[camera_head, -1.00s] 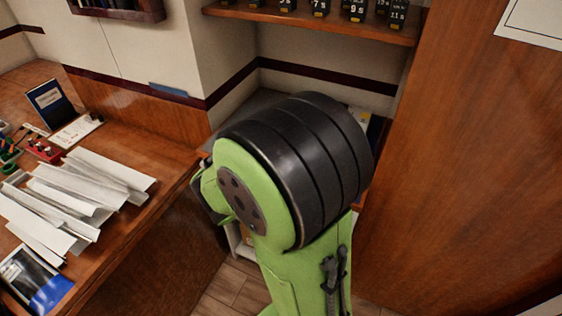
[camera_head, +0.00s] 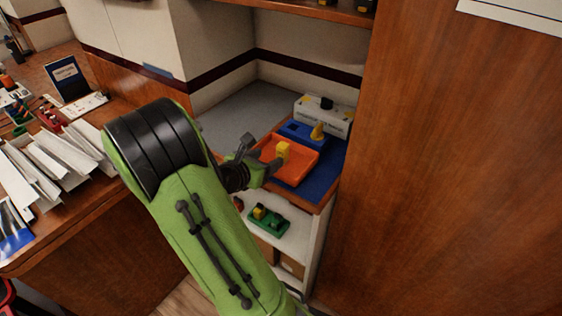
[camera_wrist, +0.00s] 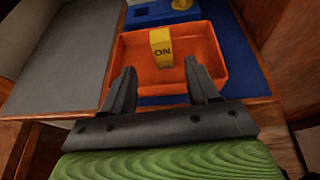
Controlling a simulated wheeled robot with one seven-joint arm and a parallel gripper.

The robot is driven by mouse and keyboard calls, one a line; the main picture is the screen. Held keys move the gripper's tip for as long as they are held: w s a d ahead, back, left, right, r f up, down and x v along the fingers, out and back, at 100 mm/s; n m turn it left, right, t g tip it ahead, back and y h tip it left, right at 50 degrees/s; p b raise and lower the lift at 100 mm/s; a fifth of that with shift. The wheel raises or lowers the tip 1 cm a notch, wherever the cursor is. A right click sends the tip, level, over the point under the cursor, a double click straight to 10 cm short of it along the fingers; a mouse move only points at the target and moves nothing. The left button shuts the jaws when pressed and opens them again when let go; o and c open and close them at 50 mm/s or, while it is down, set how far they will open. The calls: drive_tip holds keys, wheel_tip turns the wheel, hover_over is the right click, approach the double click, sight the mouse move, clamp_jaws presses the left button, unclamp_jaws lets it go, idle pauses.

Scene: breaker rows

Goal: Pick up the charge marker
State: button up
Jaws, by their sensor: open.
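In the head view the yellow block (camera_head: 283,152) also shows in the orange tray (camera_head: 297,178) on the cabinet top. My gripper (camera_wrist: 160,72) is open and empty. Its two fingers reach over the tray's near edge, one to each side of the block in the picture. The block stands beyond the fingertips, apart from them. In the head view my gripper (camera_head: 262,154) is just left of the block.
A blue tray (camera_head: 297,130) with another yellow piece (camera_head: 318,131) stands behind the orange one. A white box (camera_head: 335,121) is farther back. A green tray (camera_head: 268,222) holding pieces sits on a lower shelf. A wooden panel (camera_head: 440,180) rises at the right. The grey surface (camera_head: 225,122) is clear.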

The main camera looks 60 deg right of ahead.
sight(280, 153)
drive_tip(key=b+x, duration=0.2)
drive_tip(key=x, duration=0.7)
drive_tip(key=shift+s+f, duration=0.1)
drive_tip(key=shift+s, duration=0.05)
drive_tip(key=shift+a, duration=0.1)
